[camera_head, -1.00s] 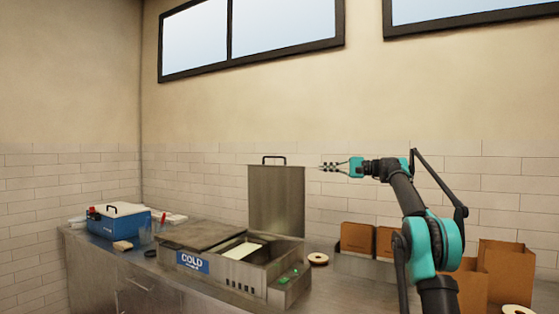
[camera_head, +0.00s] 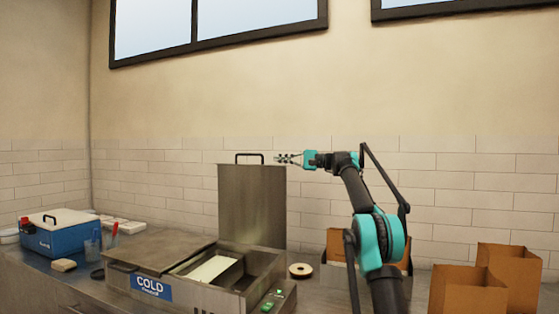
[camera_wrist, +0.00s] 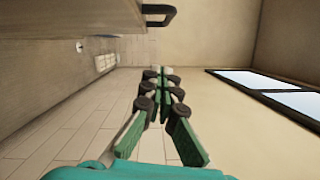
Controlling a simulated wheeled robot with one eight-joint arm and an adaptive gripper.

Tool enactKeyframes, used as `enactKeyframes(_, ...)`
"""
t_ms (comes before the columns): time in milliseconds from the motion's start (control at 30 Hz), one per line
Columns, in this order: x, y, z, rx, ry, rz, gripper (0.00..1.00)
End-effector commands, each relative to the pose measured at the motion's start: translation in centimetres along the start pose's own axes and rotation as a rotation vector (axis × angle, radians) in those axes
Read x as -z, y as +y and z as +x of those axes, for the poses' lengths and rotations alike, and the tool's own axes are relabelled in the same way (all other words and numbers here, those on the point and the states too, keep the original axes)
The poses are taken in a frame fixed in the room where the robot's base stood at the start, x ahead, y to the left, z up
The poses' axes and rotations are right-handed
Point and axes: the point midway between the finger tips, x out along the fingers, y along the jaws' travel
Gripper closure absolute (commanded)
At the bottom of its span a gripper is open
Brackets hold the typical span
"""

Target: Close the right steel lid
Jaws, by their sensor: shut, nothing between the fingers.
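The right steel lid (camera_head: 252,205) stands upright, open, at the back of the steel unit, with a dark handle (camera_head: 250,156) on its top edge. In the wrist view the lid (camera_wrist: 70,25) fills the upper left and its handle (camera_wrist: 160,14) juts out at the top. My gripper (camera_head: 279,159) is shut and empty, just right of the handle and at about its height in the head view. It also shows in the wrist view (camera_wrist: 160,72), apart from the lid. The left lid (camera_head: 160,249) lies flat, shut. The right well (camera_head: 262,266) is open.
A blue cooler (camera_head: 58,232) stands at the far left of the counter. A bagel (camera_head: 300,270) lies right of the unit. A green-lit switch (camera_head: 275,297) is on the unit's front right.

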Motion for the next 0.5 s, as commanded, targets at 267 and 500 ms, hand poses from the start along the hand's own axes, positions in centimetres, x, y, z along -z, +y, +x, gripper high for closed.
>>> enactKeyframes(267,0.0,0.0,5.2,-0.001,-0.002,0.0,1.0)
enactKeyframes(500,-0.8,-0.1,7.1,0.0,0.0,0.0,1.0)
